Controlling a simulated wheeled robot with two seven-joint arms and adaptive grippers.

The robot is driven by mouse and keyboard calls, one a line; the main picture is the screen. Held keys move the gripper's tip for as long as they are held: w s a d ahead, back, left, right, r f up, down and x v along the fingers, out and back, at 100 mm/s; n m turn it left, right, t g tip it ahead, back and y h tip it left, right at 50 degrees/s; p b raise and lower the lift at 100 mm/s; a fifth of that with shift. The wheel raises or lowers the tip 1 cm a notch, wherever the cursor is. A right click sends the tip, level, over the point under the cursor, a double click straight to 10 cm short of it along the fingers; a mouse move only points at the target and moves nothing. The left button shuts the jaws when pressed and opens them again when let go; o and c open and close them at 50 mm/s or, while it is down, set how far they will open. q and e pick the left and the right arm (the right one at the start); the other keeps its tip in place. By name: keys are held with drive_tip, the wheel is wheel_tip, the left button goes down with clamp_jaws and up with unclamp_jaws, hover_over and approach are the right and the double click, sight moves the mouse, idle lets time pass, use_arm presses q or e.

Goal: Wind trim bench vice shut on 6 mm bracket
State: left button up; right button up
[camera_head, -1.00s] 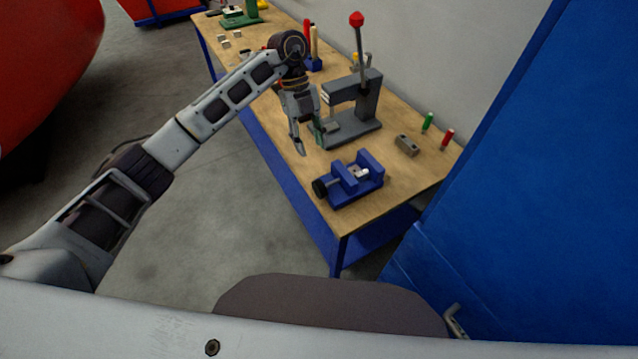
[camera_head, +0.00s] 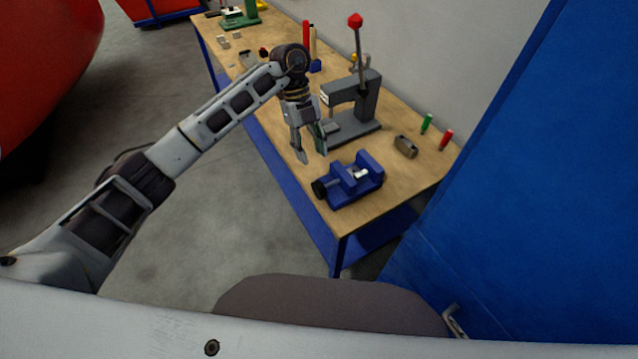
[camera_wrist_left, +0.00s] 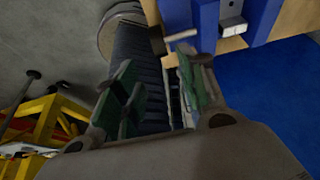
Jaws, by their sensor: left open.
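The blue bench vice (camera_head: 368,165) sits on the near end of the workbench. A small pale metal piece, probably the bracket, lies at its jaws (camera_head: 361,174); it also shows in the left wrist view (camera_wrist_left: 232,25). Whether the jaws touch it is unclear. The vice's black knob (camera_head: 319,188) is on its left side. In the left wrist view the ribbed knob (camera_wrist_left: 138,58) shows large beyond and between my fingers. My left gripper (camera_head: 312,157) is open and empty, pointing down just above the knob. Its green-padded fingers (camera_wrist_left: 157,65) appear apart. My right gripper is out of view.
A grey press (camera_head: 370,100) with a red-topped lever stands behind the vice. A small grey block (camera_head: 405,147), a green tool (camera_head: 427,122) and a red tool (camera_head: 446,140) are to the right. A blue panel (camera_head: 530,200) bounds the right side.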

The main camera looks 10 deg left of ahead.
sight(319, 184)
use_arm(q)
drive_tip(key=p+x, duration=0.2)
drive_tip(key=x, duration=0.8)
drive_tip(key=shift+f, duration=0.1)
drive_tip(key=shift+s+d+f, duration=0.1)
drive_tip(key=shift+s+f, duration=0.1)
drive_tip(key=shift+f, duration=0.45)
drive_tip(key=shift+c, duration=0.3)
clamp_jaws()
